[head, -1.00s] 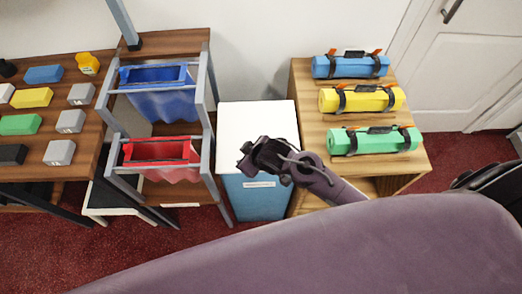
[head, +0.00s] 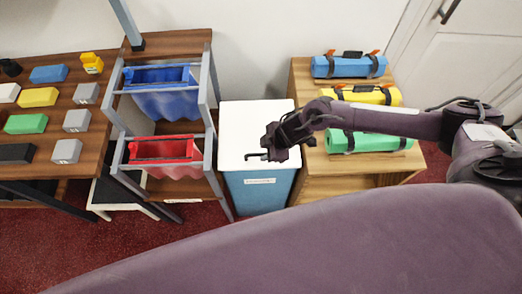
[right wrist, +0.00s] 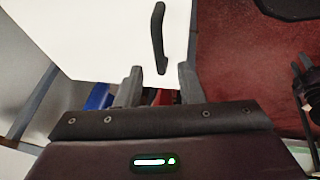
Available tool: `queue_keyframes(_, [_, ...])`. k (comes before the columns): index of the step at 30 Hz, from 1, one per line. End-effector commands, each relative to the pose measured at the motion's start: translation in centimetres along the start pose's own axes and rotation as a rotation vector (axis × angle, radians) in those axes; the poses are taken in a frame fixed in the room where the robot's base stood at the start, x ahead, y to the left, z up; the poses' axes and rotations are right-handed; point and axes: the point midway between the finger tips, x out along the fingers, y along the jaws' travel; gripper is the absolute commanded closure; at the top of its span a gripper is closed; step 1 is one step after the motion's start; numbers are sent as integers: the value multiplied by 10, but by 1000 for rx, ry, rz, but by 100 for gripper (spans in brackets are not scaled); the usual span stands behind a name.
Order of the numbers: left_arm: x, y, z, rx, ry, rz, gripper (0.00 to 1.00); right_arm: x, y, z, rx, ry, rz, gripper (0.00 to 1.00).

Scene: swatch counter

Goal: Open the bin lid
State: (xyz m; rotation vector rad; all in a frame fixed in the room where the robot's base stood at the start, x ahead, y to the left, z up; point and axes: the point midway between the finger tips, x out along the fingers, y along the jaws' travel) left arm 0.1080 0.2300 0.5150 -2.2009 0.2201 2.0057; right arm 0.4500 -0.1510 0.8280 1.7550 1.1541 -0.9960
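The bin (head: 258,192) is a blue box with a white lid (head: 240,125), and the lid lies shut on top. A dark handle (head: 256,156) sits near the lid's front edge, partly hidden by my right gripper (head: 272,148). In the right wrist view the white lid (right wrist: 85,35) fills the upper left, with the dark handle (right wrist: 158,38) on it. My right gripper's two fingers (right wrist: 160,82) are apart, and the handle's near end shows in line with the gap between them. Contact cannot be told.
A rack with a blue tub (head: 165,100) and a red tub (head: 162,150) stands close left of the bin. A wooden shelf (head: 340,172) with blue, yellow and green rolls stands close right. A table with coloured blocks (head: 38,97) is far left.

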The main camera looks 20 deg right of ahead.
Motion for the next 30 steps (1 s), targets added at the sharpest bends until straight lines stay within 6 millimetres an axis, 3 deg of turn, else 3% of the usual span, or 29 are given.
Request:
queue_keyframes(7, [-3, 0, 0, 0, -1, 0, 64, 30, 0, -1, -2, 0, 1, 66])
queue_keyframes(18, [-3, 0, 1, 0, -2, 0, 64, 36, 0, -1, -2, 0, 2, 66])
queue_keyframes(26, [-3, 0, 1, 1, -2, 0, 64, 36, 0, -1, -2, 0, 3, 100])
queue_keyframes(30, [-3, 0, 1, 1, -2, 0, 64, 36, 0, -1, -2, 0, 3, 100])
